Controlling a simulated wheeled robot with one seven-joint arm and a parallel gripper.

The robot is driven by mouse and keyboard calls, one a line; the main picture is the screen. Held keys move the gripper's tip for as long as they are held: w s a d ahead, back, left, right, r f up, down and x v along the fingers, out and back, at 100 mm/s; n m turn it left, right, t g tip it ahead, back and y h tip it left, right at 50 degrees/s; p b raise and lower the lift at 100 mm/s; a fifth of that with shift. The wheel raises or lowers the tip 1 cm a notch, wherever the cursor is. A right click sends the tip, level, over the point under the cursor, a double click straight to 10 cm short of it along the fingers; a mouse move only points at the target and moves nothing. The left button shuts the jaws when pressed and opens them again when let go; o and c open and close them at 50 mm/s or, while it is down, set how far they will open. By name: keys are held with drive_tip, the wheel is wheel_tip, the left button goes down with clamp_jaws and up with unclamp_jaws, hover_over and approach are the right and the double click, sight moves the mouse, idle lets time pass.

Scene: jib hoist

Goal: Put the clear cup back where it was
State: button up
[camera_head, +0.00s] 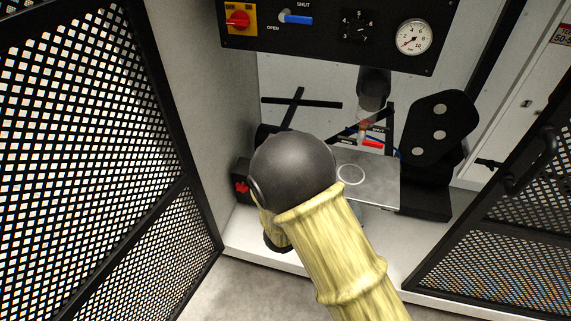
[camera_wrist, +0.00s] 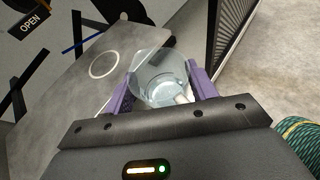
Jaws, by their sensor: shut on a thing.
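My gripper (camera_wrist: 162,74) is shut on the clear cup (camera_wrist: 158,84), with one purple finger on each side of it. The wrist view looks into the cup, and a small pale patch shows at its near side. The cup is beside the edge of a grey metal plate (camera_wrist: 72,84). A white ring (camera_wrist: 103,65) marked on this plate is empty, to the left of the cup. In the head view the plate (camera_head: 380,187) and the ring (camera_head: 351,174) show behind my arm. My arm hides the gripper there. Whether the cup touches anything below cannot be told.
A control panel (camera_head: 335,45) with a red knob, a blue lever and a gauge (camera_head: 414,37) is above the plate. A black stand (camera_head: 438,130) is to its right. Mesh doors stand at left (camera_head: 80,130) and right (camera_head: 500,245). A green rope-like coil (camera_wrist: 300,140) is at lower right.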

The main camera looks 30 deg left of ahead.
drive_tip(key=w+d+f+m+h, duration=0.1)
drive_tip(key=w+d, duration=0.1)
drive_tip(key=d, duration=0.5)
drive_tip(key=w+d+f+m+g+h, duration=0.1)
drive_tip(key=w+d, duration=0.2)
drive_tip(key=d, duration=0.3)
drive_tip(key=shift+d+f+g, duration=0.2)
drive_tip(key=shift+d+g, duration=0.1)
drive_tip(key=shift+d, duration=0.1)
drive_tip(key=shift+m+g+h, duration=0.6)
drive_tip(key=shift+m+g, duration=0.2)
drive_tip(key=shift+m, duration=0.1)
drive_tip(key=d, duration=0.3)
drive_tip(key=d+f, duration=0.1)
drive_tip(key=d, duration=0.3)
drive_tip(key=d+f, duration=0.1)
drive_tip(key=d, duration=0.2)
drive_tip(key=shift+w+d, duration=0.3)
drive_tip(key=shift+s, duration=0.2)
drive_tip(key=shift+d, duration=0.1)
